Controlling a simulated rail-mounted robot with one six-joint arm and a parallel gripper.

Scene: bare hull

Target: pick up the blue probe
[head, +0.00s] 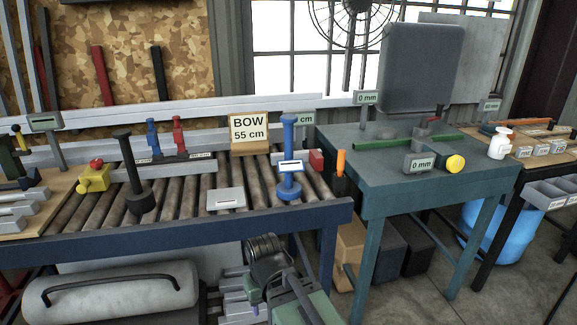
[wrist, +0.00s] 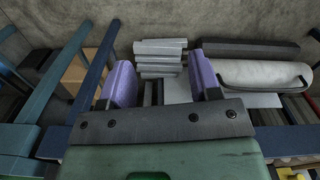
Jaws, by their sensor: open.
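The blue probe (head: 289,150) stands upright on the roller bench, toward its right end. It has a round blue foot, and a small pale plate sits across its stem. My gripper (wrist: 161,80) is open, with two purple pads apart and nothing held between them. In the head view my arm's end is at the lower middle, in front of the bench and below the probe, apart from it; the fingertips are hard to make out there. The probe does not show in the wrist view.
A similar black piece (head: 133,180), a yellow piece (head: 94,178), a grey plate (head: 226,199) and a red block (head: 316,160) share the roller bench (head: 190,236). A "BOW 55 cm" sign (head: 249,131) stands behind. A teal table (head: 400,187) is at right.

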